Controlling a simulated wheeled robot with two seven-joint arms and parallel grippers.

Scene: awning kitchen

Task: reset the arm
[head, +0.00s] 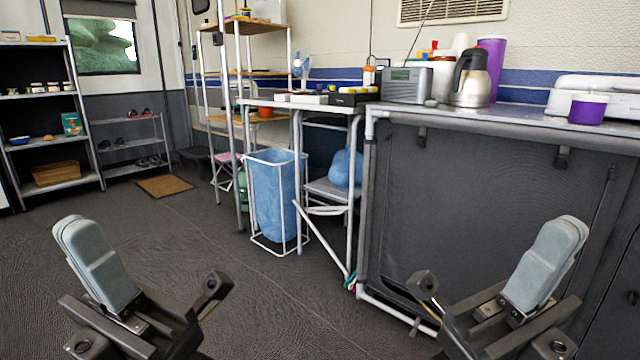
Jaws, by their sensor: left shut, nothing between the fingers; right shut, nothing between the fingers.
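My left gripper (82,235) is at the lower left of the head view, its light-grey fingers pointing up and closed together with nothing between them. My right gripper (563,238) is at the lower right, held up in much the same way, also shut and empty. Dark brackets of my arms show below both. The two grippers are wide apart. The left one appears over the dark floor, and the right one appears in front of the dark counter front. The rest of both arms is out of view.
A counter (520,121) on the right carries a steel jug (470,80), a grey radio (407,86) and a purple cup (588,108). A blue-lined bin (275,200) stands at centre. Shelves (50,97) and a doormat (165,186) are at left. Floor between is clear.

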